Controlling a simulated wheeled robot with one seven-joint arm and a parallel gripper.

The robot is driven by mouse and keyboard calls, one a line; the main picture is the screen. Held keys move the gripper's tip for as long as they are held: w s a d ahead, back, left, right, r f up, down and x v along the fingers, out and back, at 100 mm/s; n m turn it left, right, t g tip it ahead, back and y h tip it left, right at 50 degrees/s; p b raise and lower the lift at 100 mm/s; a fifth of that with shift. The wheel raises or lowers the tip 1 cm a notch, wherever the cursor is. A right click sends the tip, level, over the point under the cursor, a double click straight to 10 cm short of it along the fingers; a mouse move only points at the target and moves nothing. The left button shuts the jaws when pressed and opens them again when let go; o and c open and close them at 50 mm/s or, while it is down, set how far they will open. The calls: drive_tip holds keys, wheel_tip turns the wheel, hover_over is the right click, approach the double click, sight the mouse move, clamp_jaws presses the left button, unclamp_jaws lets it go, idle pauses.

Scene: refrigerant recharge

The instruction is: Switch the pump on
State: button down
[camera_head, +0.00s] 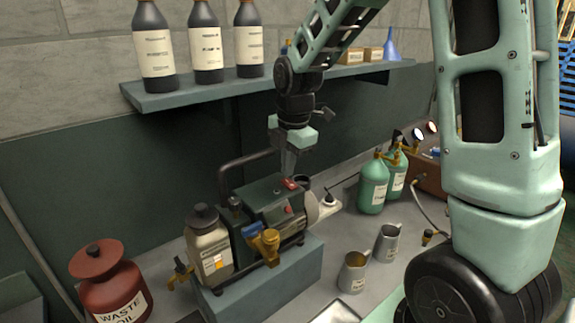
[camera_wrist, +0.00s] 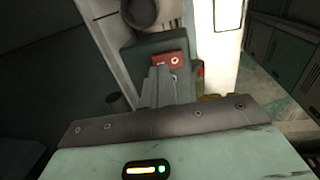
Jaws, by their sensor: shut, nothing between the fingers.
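The pump (camera_head: 275,208) is a dark green and grey machine on a blue-grey block on the bench. A red switch (camera_head: 291,183) sits on its top; the switch also shows in the wrist view (camera_wrist: 172,60), just past my fingertips. My gripper (camera_head: 288,174) points straight down over the pump, its fingers shut and empty. The fingertips are at the switch, touching or almost touching it; I cannot tell which. In the wrist view the fingers (camera_wrist: 158,72) cover part of the switch's left side. I cannot tell the switch's position.
A brass valve (camera_head: 264,243) and a labelled oil bottle (camera_head: 208,245) stand at the pump's front and left. A red waste oil can (camera_head: 108,283) is far left. Green cylinders (camera_head: 373,187) and metal jugs (camera_head: 354,272) stand to the right. A shelf (camera_head: 190,94) with dark bottles hangs behind.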

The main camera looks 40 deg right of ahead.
sight(289, 184)
drive_tip(key=shift+w+f, duration=0.1)
drive_tip(key=shift+f, duration=0.8)
drive_tip(key=shift+p, duration=0.4)
drive_tip(key=shift+w+g+p, duration=0.15)
drive_tip(key=shift+g+p, duration=0.25)
drive_tip(key=shift+p, duration=0.05)
drive_tip(key=shift+f+b, duration=0.25)
drive_tip(key=shift+b, duration=0.05)
drive_tip(key=shift+s+r, duration=0.1)
drive_tip(key=shift+s, duration=0.8)
